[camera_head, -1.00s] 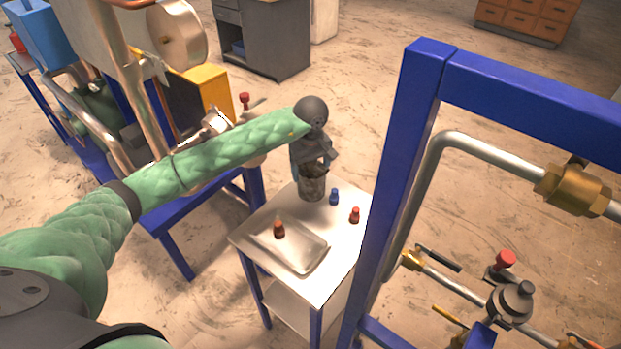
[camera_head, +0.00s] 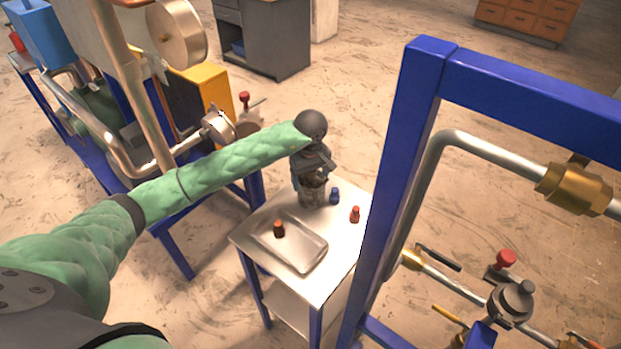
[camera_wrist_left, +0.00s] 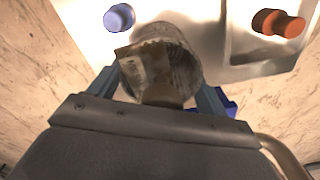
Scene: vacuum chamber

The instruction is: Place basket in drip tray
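The basket (camera_head: 313,195), a grey mesh-like cylinder, is at the back part of the small white-topped table, below my left gripper (camera_head: 312,176). It also shows in the left wrist view (camera_wrist_left: 185,62). There my left gripper (camera_wrist_left: 160,92) has its fingers spread, one on each side of the basket's near end; I cannot tell whether they touch it. The drip tray (camera_head: 303,262), a shallow metal tray, lies on the table nearer the front, with a dark orange-brown knobbed piece (camera_head: 279,229) in it. The tray's edge shows at the wrist view's right (camera_wrist_left: 232,45). My right gripper is not in view.
A blue knobbed piece (camera_head: 335,195) stands close beside the basket, and a red one (camera_head: 355,214) stands farther right on the table (camera_head: 262,222). A blue frame post (camera_head: 395,170) rises close at the table's right. Pipework on a blue bench is at left.

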